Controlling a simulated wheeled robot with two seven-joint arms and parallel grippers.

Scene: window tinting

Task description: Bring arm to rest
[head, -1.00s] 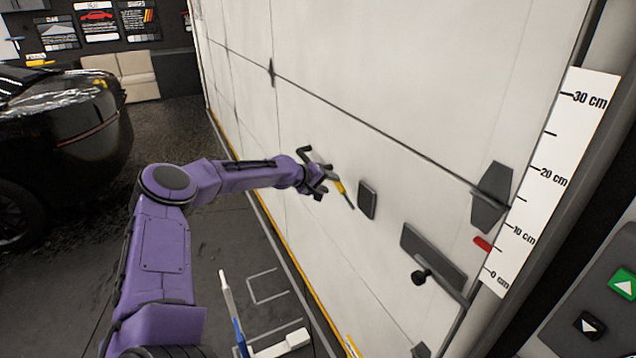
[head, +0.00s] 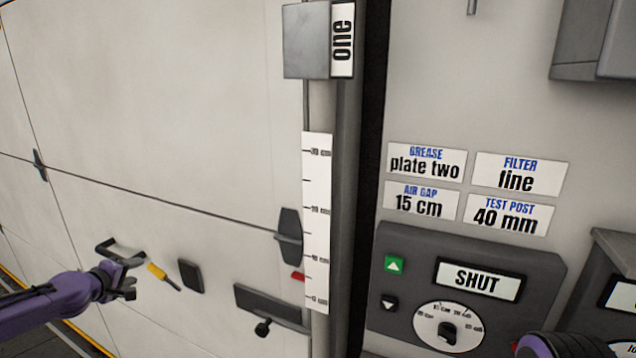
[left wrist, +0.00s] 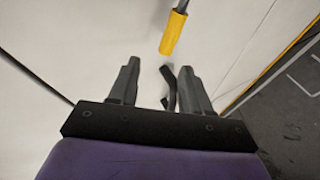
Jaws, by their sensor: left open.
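My left arm (head: 45,308) is purple and comes in from the lower left in the head view. Its gripper (head: 130,282) is open and empty, in front of the pale panelled door. In the left wrist view the two dark fingers (left wrist: 158,88) stand apart with nothing between them but a dark handle on the door behind. A yellow-handled tool (head: 160,273) is just right of the gripper in the head view, and beyond the fingertips in the left wrist view (left wrist: 173,35). A purple and black part of my right arm (head: 565,345) shows at the bottom right; its gripper is out of view.
The pale door (head: 150,120) carries a dark block (head: 190,275) and a dark latch plate (head: 265,303). A centimetre scale (head: 317,220) runs along its right edge.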

